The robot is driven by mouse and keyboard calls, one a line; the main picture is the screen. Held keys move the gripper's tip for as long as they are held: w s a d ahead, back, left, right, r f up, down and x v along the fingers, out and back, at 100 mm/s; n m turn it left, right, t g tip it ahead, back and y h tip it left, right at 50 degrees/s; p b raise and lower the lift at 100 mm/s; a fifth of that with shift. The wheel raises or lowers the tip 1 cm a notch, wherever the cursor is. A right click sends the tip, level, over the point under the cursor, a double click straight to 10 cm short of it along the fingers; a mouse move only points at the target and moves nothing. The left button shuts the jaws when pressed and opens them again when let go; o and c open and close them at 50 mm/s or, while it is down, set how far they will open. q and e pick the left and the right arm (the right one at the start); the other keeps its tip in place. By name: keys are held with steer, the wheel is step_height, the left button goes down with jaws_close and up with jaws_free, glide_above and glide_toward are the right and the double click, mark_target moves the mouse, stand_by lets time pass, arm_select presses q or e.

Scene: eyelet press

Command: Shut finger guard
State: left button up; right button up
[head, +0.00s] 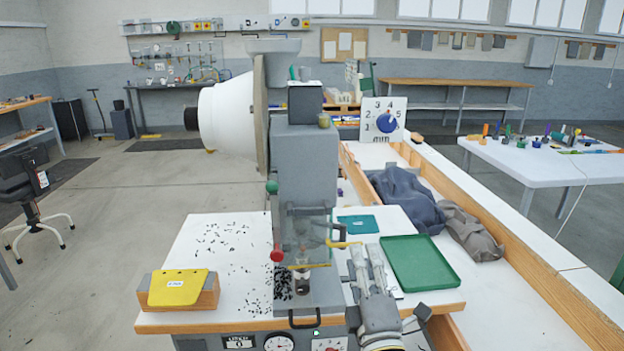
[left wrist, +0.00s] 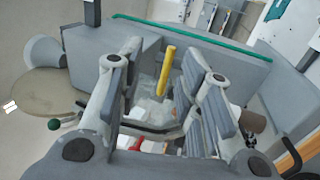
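The eyelet press (head: 304,165) stands in the middle of the head view, a grey column above a white bench top. Its finger guard (head: 306,232) is a clear panel at the front of the column, with a yellow handle (head: 345,243) sticking out to the right. I cannot tell exactly how far the guard is lowered. My left gripper (head: 366,249) is open, just right of and near the handle. In the left wrist view a yellow bar (left wrist: 166,70) shows between its spread fingers (left wrist: 160,85), with no finger visibly touching it. My right gripper is not in view.
A red knob (head: 276,255) and a green knob (head: 272,187) stick out left of the press. A yellow plate on a wooden block (head: 208,296) sits front left. A green tray (head: 420,262) lies right of my gripper. Small black pieces (head: 235,285) are scattered on the bench.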

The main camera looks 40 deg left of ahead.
arm_select(q)
steer(key=s+d, duration=0.3)
steer(key=shift+d, duration=0.2)
steer(key=shift+w, duration=0.1)
stand_by(0.5)
